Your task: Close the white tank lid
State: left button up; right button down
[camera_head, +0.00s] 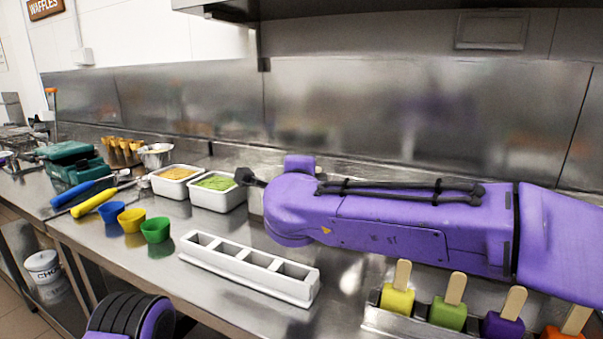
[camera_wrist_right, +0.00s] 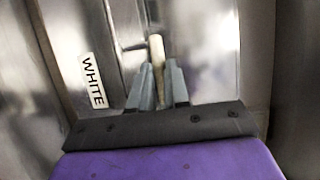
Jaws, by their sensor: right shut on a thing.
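In the right wrist view, a white label (camera_wrist_right: 91,80) reading "WHITE" is on a steel panel (camera_wrist_right: 72,30). To the right of the label, my right gripper (camera_wrist_right: 158,82) is shut on a pale upright handle (camera_wrist_right: 156,52). The handle stands between the two grey fingers. The frames do not show clearly whether the lid is raised or lowered. In the head view, my purple right arm crosses the counter from the right, and the tank and lid cannot be made out. My left gripper is out of view; only part of my left arm shows at the lower left.
A white four-slot holder (camera_head: 213,258) stands on the steel counter. Small cups (camera_head: 157,230), two food trays (camera_head: 218,209) and blue and yellow-handled tools (camera_head: 95,201) are to its left. Colourful ice pops (camera_head: 397,299) stand at the right front. A white bucket (camera_head: 43,267) is below.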

jog(key=shift+f, duration=0.55)
jog(key=c, duration=1.1)
grip_release()
jog(key=shift+d+r, duration=0.1)
jog(key=shift+r, duration=0.2)
jog(key=s, duration=0.7)
jog(key=s+r+b, duration=0.1)
jog(key=s, duration=0.2)
jog(key=shift+s+d, duration=0.2)
jog(key=shift+d, duration=0.1)
